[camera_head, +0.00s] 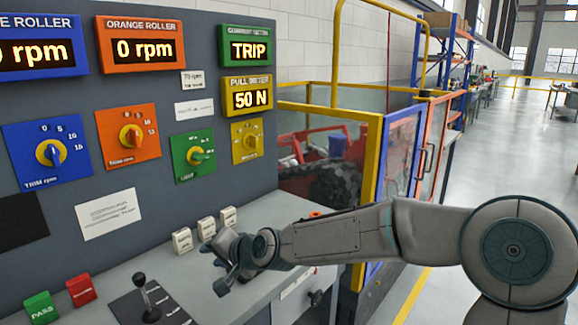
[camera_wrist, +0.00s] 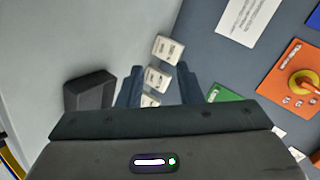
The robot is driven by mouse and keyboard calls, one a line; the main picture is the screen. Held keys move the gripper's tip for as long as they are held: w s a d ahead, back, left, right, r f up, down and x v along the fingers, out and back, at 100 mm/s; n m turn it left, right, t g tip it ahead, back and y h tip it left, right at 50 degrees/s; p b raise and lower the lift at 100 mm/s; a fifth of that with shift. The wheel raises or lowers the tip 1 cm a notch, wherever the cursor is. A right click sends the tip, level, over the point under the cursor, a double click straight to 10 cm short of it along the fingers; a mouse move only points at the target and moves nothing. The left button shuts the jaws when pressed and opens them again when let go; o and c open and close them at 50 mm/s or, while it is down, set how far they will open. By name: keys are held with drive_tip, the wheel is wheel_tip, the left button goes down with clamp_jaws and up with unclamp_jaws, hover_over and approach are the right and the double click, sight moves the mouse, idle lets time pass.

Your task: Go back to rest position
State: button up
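My gripper (camera_head: 218,268) hangs over the front part of the console's counter, left of the middle in the head view. In the wrist view its two dark fingers (camera_wrist: 158,88) stand apart with nothing gripped. Three small white labelled blocks (camera_head: 207,228) stand on the counter against the panel, just behind my gripper. In the wrist view the white blocks (camera_wrist: 157,77) show between and beyond the fingers, with the lowest partly hidden by my gripper's body. My arm reaches in from the right, stretched roughly level over the counter.
The panel carries blue (camera_head: 48,152), orange (camera_head: 130,137), green (camera_head: 194,156) and yellow (camera_head: 247,140) dials under displays. A black lever (camera_head: 146,300), a green PASS block (camera_head: 40,308) and a red block (camera_head: 80,290) stand at left. A yellow-framed enclosure (camera_head: 372,180) stands behind my arm. Open floor lies right.

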drive_tip(key=s+d+f+h, duration=0.1)
drive_tip(key=d+f+n+g+h+p, duration=0.1)
drive_tip(key=d, duration=0.1)
drive_tip(key=s+d+f+h+p, duration=0.1)
drive_tip(key=shift+s+d+f+n, duration=0.15)
drive_tip(key=shift+s+f+n, duration=0.1)
drive_tip(key=shift+s+n, duration=0.15)
drive_tip(key=s+d+r+g+h+p, duration=0.1)
drive_tip(key=s+d+r+h+p, duration=0.2)
drive_tip(key=s+d, duration=0.7)
drive_tip(key=s+d+r+n+g+h+p, duration=0.1)
drive_tip(key=s+d+r+p, duration=0.4)
drive_tip(key=s+d, duration=0.6)
drive_tip(key=d+r+g+h, duration=0.1)
drive_tip(key=d+h, duration=0.1)
drive_tip(key=d, duration=0.4)
drive_tip(key=shift+s+g+h, duration=0.2)
drive_tip(key=shift+g+h, duration=0.1)
drive_tip(key=shift+h, duration=0.1)
